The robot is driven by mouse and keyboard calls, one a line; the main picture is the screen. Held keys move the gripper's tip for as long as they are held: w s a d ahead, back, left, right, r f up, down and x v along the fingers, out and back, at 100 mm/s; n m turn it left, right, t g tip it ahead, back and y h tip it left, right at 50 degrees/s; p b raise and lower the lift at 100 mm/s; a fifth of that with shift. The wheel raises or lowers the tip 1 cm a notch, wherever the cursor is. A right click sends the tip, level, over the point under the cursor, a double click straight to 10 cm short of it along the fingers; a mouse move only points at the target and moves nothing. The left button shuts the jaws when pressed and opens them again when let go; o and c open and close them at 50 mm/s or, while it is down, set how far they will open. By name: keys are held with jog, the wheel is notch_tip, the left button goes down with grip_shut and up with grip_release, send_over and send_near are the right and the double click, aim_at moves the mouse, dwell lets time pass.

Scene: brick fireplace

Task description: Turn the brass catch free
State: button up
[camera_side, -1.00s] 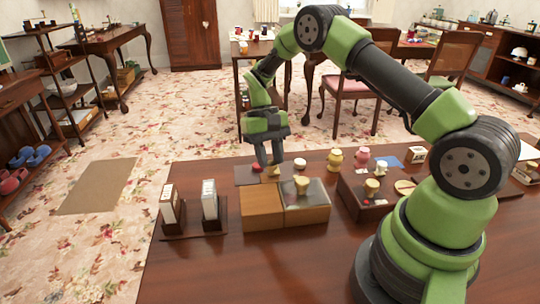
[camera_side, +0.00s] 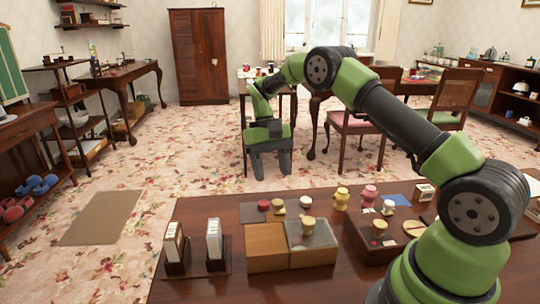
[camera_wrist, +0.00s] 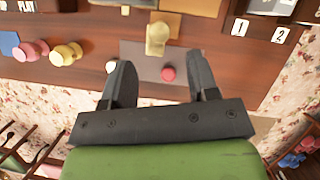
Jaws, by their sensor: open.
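My gripper (camera_side: 271,172) is open and empty, fingers pointing down, above and beyond the table's far edge in the side view. In the wrist view my gripper (camera_wrist: 160,62) has its fingers apart, with a grey mat (camera_wrist: 140,57) and a red knob (camera_wrist: 167,73) showing between them. A yellow knobbed piece (camera_wrist: 157,38) shows just past them. In the side view a yellow knobbed piece (camera_side: 308,225) stands on the grey half of a wooden box (camera_side: 268,238), and another (camera_side: 279,207) is on the mat (camera_side: 251,213). I cannot tell which part is the brass catch.
Two upright holders (camera_side: 176,250) (camera_side: 214,245) stand left of the box. A dark box (camera_side: 357,228) with small pieces stands at right. Yellow (camera_side: 341,199) and pink (camera_side: 369,196) pieces stand behind it. The table's front left (camera_side: 195,290) is clear.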

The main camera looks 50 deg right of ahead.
jog(key=v, duration=0.4)
dwell(0.3)
jog(key=s+a+r+n+t+h, duration=0.1)
jog(key=s+a+r+t, duration=0.15)
jog(key=r, duration=0.45)
jog(key=s+a+r+n+t, duration=0.1)
jog(key=s+a+r+t, duration=0.1)
jog(key=s+a+r, duration=0.35)
jog(key=s+a+r+t, duration=0.1)
jog(key=s+a+t, duration=0.1)
jog(key=s, duration=0.5)
jog(key=s+a+t, duration=0.1)
jog(key=s+t, duration=0.3)
jog(key=s, duration=0.3)
jog(key=shift+s+a+r+y, duration=0.25)
jog(key=shift+a+r+y, duration=0.15)
